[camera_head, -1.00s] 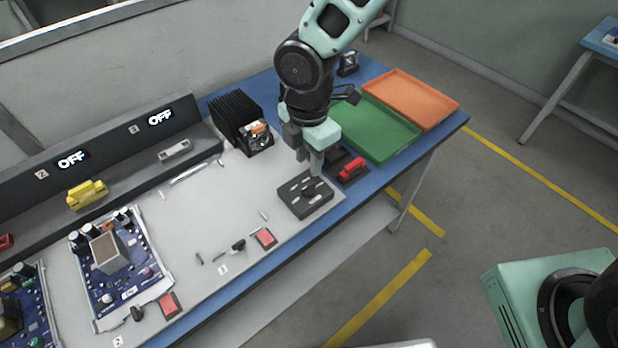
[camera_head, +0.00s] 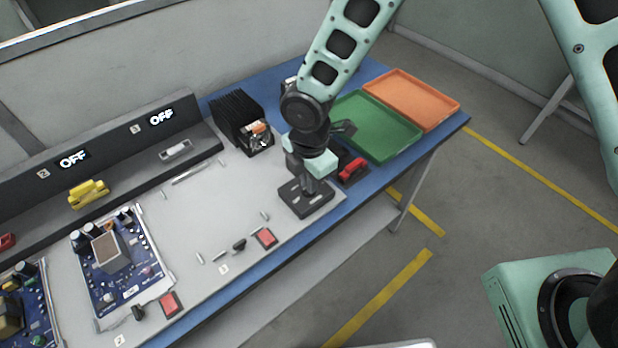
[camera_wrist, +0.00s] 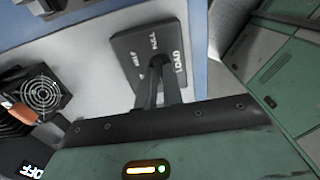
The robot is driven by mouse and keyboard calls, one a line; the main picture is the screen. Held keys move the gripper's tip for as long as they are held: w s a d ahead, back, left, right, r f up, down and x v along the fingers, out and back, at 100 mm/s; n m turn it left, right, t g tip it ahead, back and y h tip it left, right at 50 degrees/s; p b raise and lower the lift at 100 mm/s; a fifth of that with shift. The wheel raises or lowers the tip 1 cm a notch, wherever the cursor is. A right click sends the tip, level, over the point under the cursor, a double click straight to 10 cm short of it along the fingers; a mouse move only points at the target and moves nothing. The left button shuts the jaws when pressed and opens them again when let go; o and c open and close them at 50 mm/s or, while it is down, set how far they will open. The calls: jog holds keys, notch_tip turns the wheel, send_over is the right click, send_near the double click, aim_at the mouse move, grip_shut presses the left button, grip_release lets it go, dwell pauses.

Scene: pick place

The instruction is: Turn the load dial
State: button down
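The load dial's dark block (camera_head: 297,204) lies on the grey mat near the table's front edge. In the wrist view the block (camera_wrist: 131,46) shows white lettering, with LOAD readable along one side. My gripper (camera_head: 313,188) points down onto the block's middle. In the wrist view its two fingers (camera_wrist: 158,76) are close together over the dial's place, with a narrow dark gap between them. The dial's knob is hidden by the fingers, so I cannot tell whether they grip it or only stand around it.
A red-handled part (camera_head: 353,169) sits close to my gripper's right. Behind are a black finned unit with a fan (camera_head: 240,118), a green tray (camera_head: 378,128) and an orange tray (camera_head: 412,98). Small pins and a red button (camera_head: 266,237) lie left of the block. Both displays read OFF.

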jog(key=shift+m, duration=0.4)
jog(key=m+b, duration=0.1)
jog(key=m, duration=0.4)
jog(key=shift+m+b, duration=0.3)
jog(key=shift+b, duration=0.05)
jog(key=m+b, duration=0.1)
jog(key=m, duration=1)
jog(key=shift+m, duration=0.4)
jog(key=m+p, duration=0.1)
jog(key=m, duration=0.4)
jog(key=shift+r, duration=0.1)
jog(key=shift+w+m, duration=0.1)
jog(key=shift+m, duration=0.3)
jog(key=c, duration=1.5)
grip_release()
